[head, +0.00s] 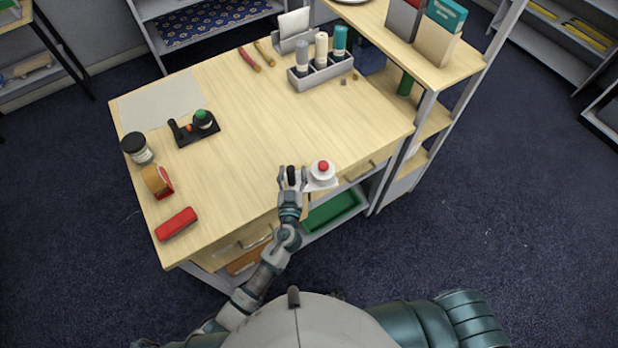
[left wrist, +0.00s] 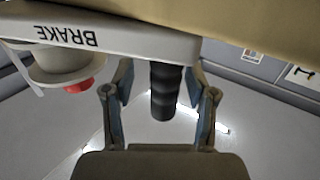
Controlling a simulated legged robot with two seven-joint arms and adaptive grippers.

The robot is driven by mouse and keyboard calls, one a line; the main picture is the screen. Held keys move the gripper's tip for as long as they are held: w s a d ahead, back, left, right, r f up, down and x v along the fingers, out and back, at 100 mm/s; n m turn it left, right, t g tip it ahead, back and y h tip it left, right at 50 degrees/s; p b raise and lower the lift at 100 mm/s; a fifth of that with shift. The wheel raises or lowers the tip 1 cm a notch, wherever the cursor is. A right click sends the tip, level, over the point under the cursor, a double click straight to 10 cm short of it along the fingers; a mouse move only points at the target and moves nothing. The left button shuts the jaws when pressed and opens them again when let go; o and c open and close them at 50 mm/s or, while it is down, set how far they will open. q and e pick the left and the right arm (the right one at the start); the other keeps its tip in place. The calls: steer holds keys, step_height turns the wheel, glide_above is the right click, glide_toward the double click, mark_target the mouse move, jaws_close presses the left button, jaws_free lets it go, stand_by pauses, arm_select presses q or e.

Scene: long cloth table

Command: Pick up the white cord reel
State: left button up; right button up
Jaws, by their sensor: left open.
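The white cord reel (head: 324,177) is at the table's front edge, with a red knob on its round white part. In the left wrist view, which is upside down, its white body (left wrist: 150,42) carries the word BRAKE, and a black ribbed handle (left wrist: 165,88) juts from it. My left gripper (head: 291,176) is at the front edge, on the reel's left side. Its two fingers, also in the left wrist view (left wrist: 160,100), are apart, with the black handle between them and visible gaps on both sides. My right gripper is not in view.
The wooden table (head: 240,130) is clear behind the reel. A red object (head: 177,223), a tape dispenser (head: 157,181), a jar (head: 137,149) and a black tray (head: 197,133) stand at left. A bottle caddy (head: 320,75) stands at the back; a shelf unit (head: 436,78) is at right.

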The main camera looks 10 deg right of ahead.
arm_select(q)
steer(key=shift+a, duration=0.15)
steer(key=shift+c, duration=0.5)
steer(key=shift+a, duration=0.25)
jaws_close()
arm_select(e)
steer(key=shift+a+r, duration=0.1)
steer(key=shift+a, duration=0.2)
arm_select(q)
steer(key=shift+d, duration=0.15)
